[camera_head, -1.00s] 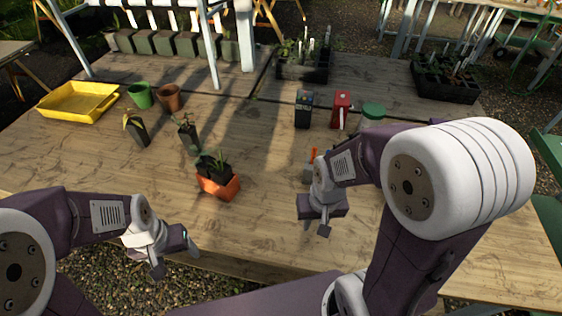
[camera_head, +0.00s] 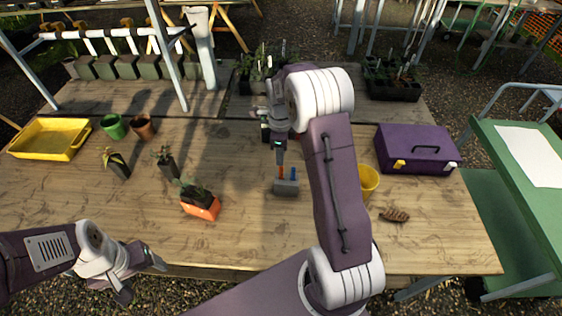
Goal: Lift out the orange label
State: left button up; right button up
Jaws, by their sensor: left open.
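The orange label (camera_head: 282,172) stands upright in a small grey holder (camera_head: 287,188) near the middle of the wooden table. A blue label (camera_head: 293,173) stands just right of it in the same holder. My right gripper (camera_head: 280,161) points down directly above the orange label. Its fingers are seen edge-on, so I cannot tell whether they are open or touch the label. My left gripper (camera_head: 142,279) is open and empty at the table's front edge, lower left, well away from the holder.
An orange pot (camera_head: 202,208) with a plant stands left of the holder. A yellow cup (camera_head: 367,182), a pine-cone-like brown thing (camera_head: 394,215) and a purple toolbox (camera_head: 416,150) lie to the right. A yellow tray (camera_head: 48,140) is far left. The front middle of the table is clear.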

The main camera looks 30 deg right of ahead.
aim_at(281, 170)
jog(key=shift+d, duration=0.3)
jog(key=f, duration=0.2)
jog(key=f+p, duration=0.1)
jog(key=f, duration=0.5)
jog(key=shift+a+p, duration=0.25)
jog(key=shift+p, duration=0.15)
jog(key=shift+w+d+f, duration=0.1)
jog(key=shift+f, duration=0.45)
pick_arm(q)
notch_tip(281, 170, up, 3)
jog(key=shift+s+a+f, duration=0.1)
jog(key=shift+s+f, duration=0.05)
pick_arm(e)
grip_shut()
